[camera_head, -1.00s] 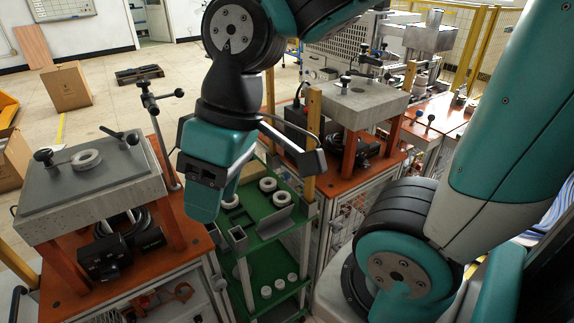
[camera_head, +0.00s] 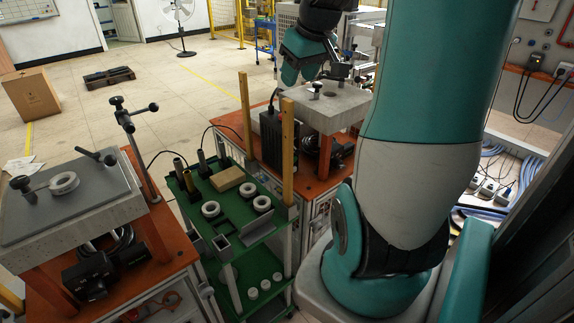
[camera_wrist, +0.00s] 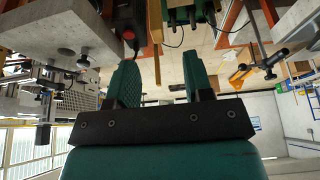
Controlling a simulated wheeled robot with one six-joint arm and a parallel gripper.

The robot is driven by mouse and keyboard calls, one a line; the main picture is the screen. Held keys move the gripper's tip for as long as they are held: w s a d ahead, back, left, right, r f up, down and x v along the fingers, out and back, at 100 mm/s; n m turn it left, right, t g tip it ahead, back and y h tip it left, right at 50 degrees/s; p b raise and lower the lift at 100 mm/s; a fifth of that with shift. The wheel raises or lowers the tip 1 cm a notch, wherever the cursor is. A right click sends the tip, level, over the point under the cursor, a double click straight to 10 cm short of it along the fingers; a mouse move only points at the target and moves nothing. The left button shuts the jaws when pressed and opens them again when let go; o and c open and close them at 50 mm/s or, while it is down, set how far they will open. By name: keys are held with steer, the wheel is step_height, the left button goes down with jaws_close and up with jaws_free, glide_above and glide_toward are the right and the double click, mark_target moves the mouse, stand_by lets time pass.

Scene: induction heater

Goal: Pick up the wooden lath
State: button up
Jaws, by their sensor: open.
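Two slim wooden laths stand upright by the green trolley in the head view. The farther lath (camera_head: 245,112) rises at its back, the nearer lath (camera_head: 288,152) at its right side. My gripper (camera_head: 340,68) is to the right of and beyond both laths, near the far concrete block, and touches neither. In the wrist view my gripper (camera_wrist: 163,82) is open, with two teal fingers apart and nothing held. A tan strip (camera_wrist: 157,60) shows beyond the gap between the fingers; it looks like a lath, but I cannot tell which.
The green trolley (camera_head: 232,240) carries white rings, a tan block and metal pieces. A concrete block (camera_head: 325,106) on an orange table stands right of the laths. Another grey block (camera_head: 75,205) with clamps stands at the left. The floor behind is mostly clear.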

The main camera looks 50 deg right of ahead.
mark_target(289, 102)
steer(key=p+x, duration=0.1)
steer(key=x, duration=0.5)
steer(key=shift+w+f, duration=0.2)
steer(key=shift+f, duration=0.1)
steer(key=shift+d+p+x, duration=0.15)
steer(key=shift+p+x, duration=0.35)
steer(key=shift+x, duration=0.85)
steer(key=shift+d+p+x, duration=0.1)
steer(key=shift+p+x, duration=0.4)
steer(key=shift+x, duration=0.8)
steer(key=shift+s, duration=0.15)
steer(key=shift+c, duration=0.5)
jaws_close()
